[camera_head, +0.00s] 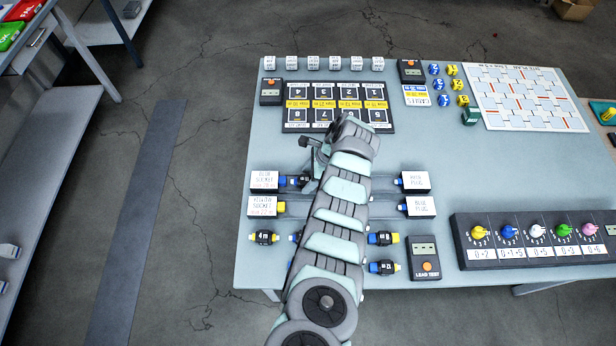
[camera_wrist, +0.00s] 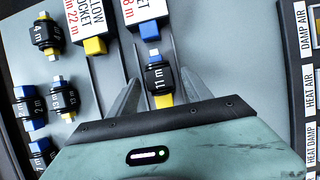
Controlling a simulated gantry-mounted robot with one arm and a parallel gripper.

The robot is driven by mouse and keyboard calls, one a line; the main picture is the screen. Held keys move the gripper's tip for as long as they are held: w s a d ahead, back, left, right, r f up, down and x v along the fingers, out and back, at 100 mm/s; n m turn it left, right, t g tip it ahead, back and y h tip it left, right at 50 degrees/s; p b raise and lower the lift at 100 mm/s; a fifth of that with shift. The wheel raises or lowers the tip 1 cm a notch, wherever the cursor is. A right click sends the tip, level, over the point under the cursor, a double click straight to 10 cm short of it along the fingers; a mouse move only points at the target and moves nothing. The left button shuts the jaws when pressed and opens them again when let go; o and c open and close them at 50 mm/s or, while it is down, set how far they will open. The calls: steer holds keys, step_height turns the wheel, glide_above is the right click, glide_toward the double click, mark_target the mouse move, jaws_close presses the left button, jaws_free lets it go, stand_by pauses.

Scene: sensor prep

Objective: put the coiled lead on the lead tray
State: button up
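A coiled lead marked 11 m (camera_wrist: 159,77), black with a blue end with a white tip and a yellow end, lies between the fingers of my gripper (camera_wrist: 161,84) in the wrist view. The fingers flank it, and narrow gaps seem to show at its sides. Its blue end points at a white block with a blue socket (camera_wrist: 143,10). In the head view my gripper (camera_head: 309,170) is over the left part of the table, and my arm partly hides the lead (camera_head: 301,182). I cannot tell for certain which surface is the lead tray; grey strips (camera_head: 384,196) run beneath the arm.
Other coiled leads (camera_head: 384,238) lie near the table's front. A lead test box (camera_head: 423,258) and a dial panel (camera_head: 535,239) stand to the right. A dark numbered board (camera_head: 297,116) lies behind my gripper. The table's right middle is clear.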

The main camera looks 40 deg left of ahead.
steer(key=v, duration=1.2)
steer(key=shift+p, duration=0.4)
